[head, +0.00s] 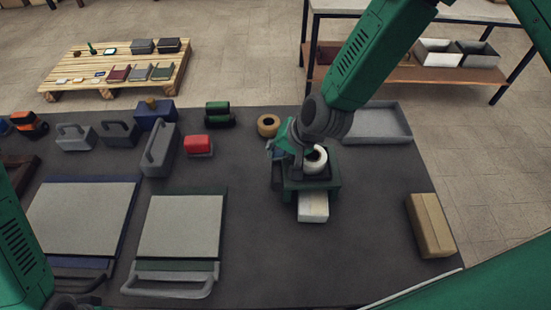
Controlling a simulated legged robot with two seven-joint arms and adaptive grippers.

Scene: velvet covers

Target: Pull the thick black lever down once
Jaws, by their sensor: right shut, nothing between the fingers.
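My right gripper (289,150) is shut and empty, low over a dark green device (318,186) on the table. A white round part (316,160) shows beside the gripper, and a white block (313,207) sticks out at the device's front. I cannot pick out the thick black lever; my right wrist and gripper cover the back of the device. I cannot tell whether the gripper touches it. My left arm enters at the lower left, with its gripper out of view.
The dark table (375,220) has free room right of the device. A grey tray (403,133), a tan box (430,225) and a tape roll (268,126) stand nearby. Two flat panels with handles, a red-topped block (198,145) and grey handled blocks fill the left side.

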